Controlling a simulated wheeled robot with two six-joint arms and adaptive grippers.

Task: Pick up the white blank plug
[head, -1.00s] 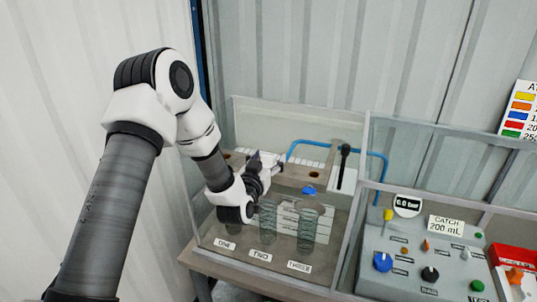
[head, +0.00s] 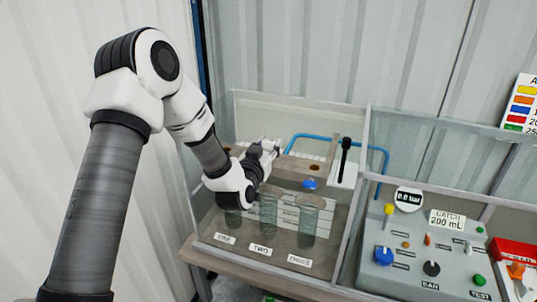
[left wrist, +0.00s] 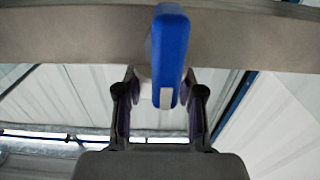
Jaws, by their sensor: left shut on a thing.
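My left gripper (head: 264,148) is inside the clear-walled bay, at the grey-brown beam. In the left wrist view its two dark fingers (left wrist: 160,105) stand either side of a pale round piece (left wrist: 144,73), which looks like the white blank plug. A blue handle (left wrist: 170,50) hides much of this piece, so its shape and the finger contact are not clear. The gripper is shut on it. In the head view the arm and fingers cover most of the plug. My right gripper is not in view.
The beam (head: 300,165) has a hole and a blue valve (head: 309,184) to the gripper's right. Clear cylinders (head: 308,222) stand in front, labelled ONE to THREE. A black-topped lever (head: 345,145), a blue hose (head: 383,165) and a control panel (head: 430,260) lie further right.

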